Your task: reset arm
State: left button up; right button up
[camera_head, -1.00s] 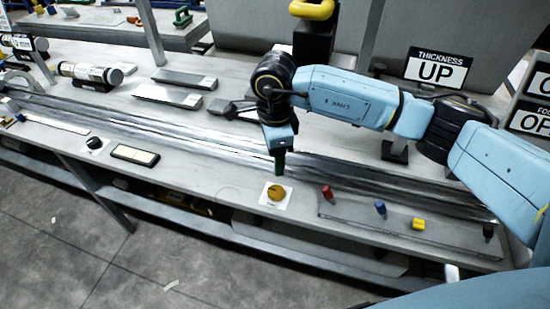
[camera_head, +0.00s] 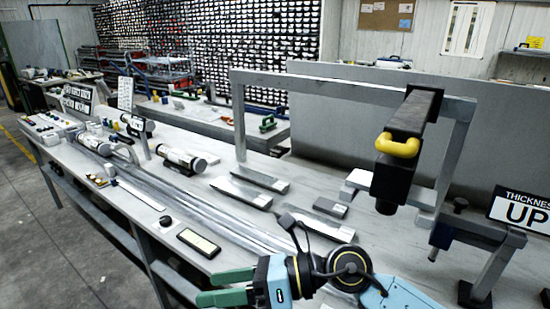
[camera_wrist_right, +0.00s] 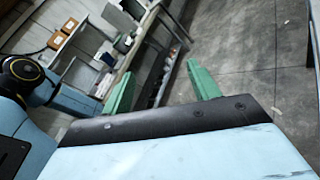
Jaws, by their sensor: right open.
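My right gripper (camera_head: 224,287) has green fingers and shows at the bottom of the head view, in front of the long workbench's near edge. Its two fingers are apart and nothing is between them. In the right wrist view the green fingers (camera_wrist_right: 165,85) also stand apart, with bare floor and the bench edge beyond them. My blue right arm comes in from the bottom right. My left gripper is not in view.
Grey floor (camera_head: 70,250) is clear at left.

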jog(key=w+d+r+m+t+y, duration=0.1)
jog(key=w+d+r+m+t, duration=0.25)
jog(key=m+t, duration=0.55)
jog(key=w+d+r+m+t, duration=0.2)
jog(key=d+r+m+t, duration=0.4)
jog(key=m, duration=0.5)
jog(key=w+d+f+m+t+h, duration=0.3)
jog(key=d+f+m+t+h, duration=0.35)
jog(key=m+h, duration=0.45)
jog(key=s+d+f+m+g+h, duration=0.5)
jog(key=d+f+m+g+h, duration=0.15)
jog(key=d+f+m, duration=0.45)
jog(key=s+d+f+m+g, duration=0.1)
jog(key=s+f+m+g, duration=0.1)
jog(key=s+f+g, duration=0.55)
jog(key=s+d+f+m+g, duration=0.25)
jog(key=s+f, duration=0.25)
jog(key=s, duration=0.6)
notch_tip(320, 180, down, 25)
jog(key=s+g, duration=0.2)
jog(key=s+d+f+g, duration=0.1)
jog(key=s+d+f, duration=0.1)
jog(key=s+f, duration=1.3)
jog(key=shift+s+d, duration=0.15)
jog(key=shift+s, duration=0.65)
